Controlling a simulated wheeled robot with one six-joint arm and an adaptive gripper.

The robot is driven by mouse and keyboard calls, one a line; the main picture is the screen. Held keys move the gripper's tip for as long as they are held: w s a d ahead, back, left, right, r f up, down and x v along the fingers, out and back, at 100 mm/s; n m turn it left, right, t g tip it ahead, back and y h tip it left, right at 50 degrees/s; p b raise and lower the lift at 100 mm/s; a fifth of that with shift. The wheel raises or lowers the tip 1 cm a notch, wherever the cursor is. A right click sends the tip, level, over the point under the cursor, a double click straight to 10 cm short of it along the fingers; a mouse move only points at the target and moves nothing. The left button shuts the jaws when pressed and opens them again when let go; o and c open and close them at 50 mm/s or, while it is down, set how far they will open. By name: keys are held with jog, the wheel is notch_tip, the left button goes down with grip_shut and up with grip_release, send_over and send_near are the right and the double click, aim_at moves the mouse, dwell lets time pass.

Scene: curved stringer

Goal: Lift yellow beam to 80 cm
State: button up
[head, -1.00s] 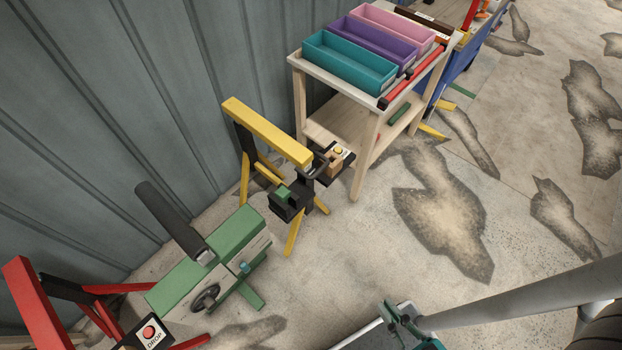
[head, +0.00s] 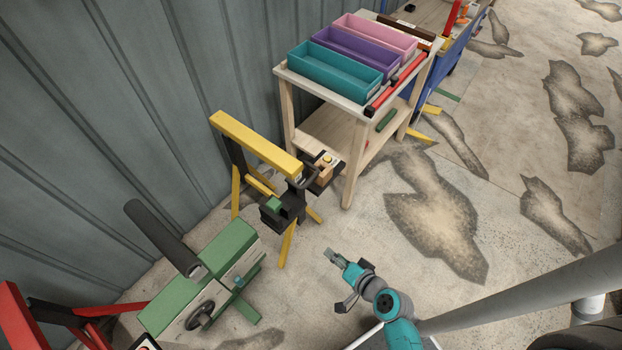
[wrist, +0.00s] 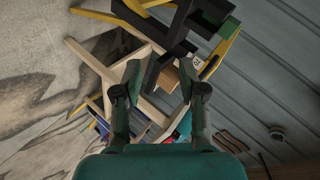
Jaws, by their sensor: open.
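The yellow beam (head: 255,142) is the top bar of a stand with yellow legs and a dark upright, by the corrugated wall. A dark bracket with a handle (head: 297,180) and a green piece (head: 273,204) sits at its near end. Beside it is a block with a yellow button (head: 327,158). My gripper (head: 335,258) is open and empty, over the floor to the right of and nearer than the stand, apart from it. In the wrist view its open fingers (wrist: 160,75) face the stand's dark parts (wrist: 165,50); I cannot tell which yellow bar there is the beam.
A wooden table (head: 375,110) with teal, purple and pink trays stands just behind the stand. A green machine (head: 205,275) with a dark cylinder is at left, and a red stand (head: 25,315) at lower left. Open floor (head: 430,210) lies to the right.

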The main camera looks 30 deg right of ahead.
jog(key=w+d+r+m+t+y, duration=0.1)
jog(key=w+d+m+y, duration=0.1)
jog(key=w+d, duration=0.5)
jog(key=t+y, duration=0.2)
send_near(311, 178)
jog(key=shift+m, duration=0.3)
jog(key=x, duration=1)
jog(key=shift+f, duration=0.4)
grip_shut()
